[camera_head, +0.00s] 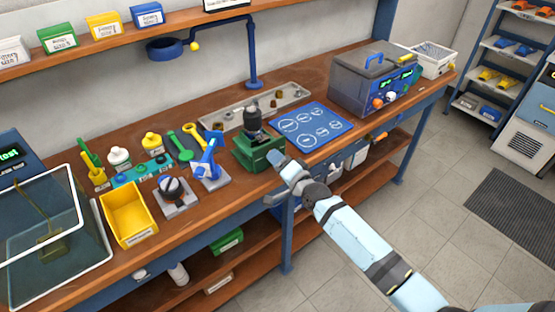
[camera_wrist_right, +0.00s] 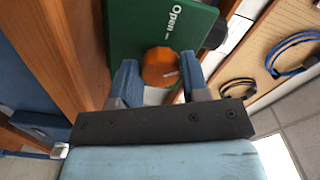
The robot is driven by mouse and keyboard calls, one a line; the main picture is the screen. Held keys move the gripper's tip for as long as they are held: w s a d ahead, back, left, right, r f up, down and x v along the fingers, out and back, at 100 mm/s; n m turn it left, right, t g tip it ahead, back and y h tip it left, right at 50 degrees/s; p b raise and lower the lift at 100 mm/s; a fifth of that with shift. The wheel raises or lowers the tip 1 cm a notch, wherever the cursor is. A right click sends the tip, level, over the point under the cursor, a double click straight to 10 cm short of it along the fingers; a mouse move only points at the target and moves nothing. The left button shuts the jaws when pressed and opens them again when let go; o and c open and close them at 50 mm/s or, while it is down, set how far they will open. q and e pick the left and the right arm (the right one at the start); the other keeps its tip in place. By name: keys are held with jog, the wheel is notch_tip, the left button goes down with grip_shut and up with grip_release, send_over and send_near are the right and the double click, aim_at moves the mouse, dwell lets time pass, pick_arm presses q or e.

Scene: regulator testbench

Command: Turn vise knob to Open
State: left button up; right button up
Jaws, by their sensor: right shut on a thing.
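The green vise (camera_head: 259,152) stands at the front edge of the workbench, with a dark part upright in it. In the right wrist view the green vise face (camera_wrist_right: 128,32) carries a white "Open" label with a small mark beside it. The orange vise knob (camera_wrist_right: 159,66) sits below that label, with a pale pointer line on it. My right gripper (camera_head: 277,162) reaches the vise from the front right and is shut on the knob, one finger on each side. The knob is hidden in the head view. My left gripper is not in view.
A blue mat (camera_head: 312,127) and a grey test box (camera_head: 375,83) lie to the right of the vise. A blue clamp-like fixture (camera_head: 210,165) and a yellow bin (camera_head: 128,213) are to the left. Shelves below hold boxes. The floor in front is clear.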

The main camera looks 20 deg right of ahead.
jog(key=n+p, duration=0.1)
jog(key=n, duration=0.5)
jog(key=shift+d+n+p, duration=0.1)
jog(key=shift+n+p, duration=0.2)
jog(key=shift+f+n+p, duration=0.1)
jog(key=shift+n+p, duration=0.35)
jog(key=shift+n, duration=1.65)
jog(key=o, duration=0.9)
jog(key=b+v, duration=0.1)
jog(key=v, duration=1.2)
jog(key=shift+s+d, duration=0.15)
jog(key=shift+s, duration=0.2)
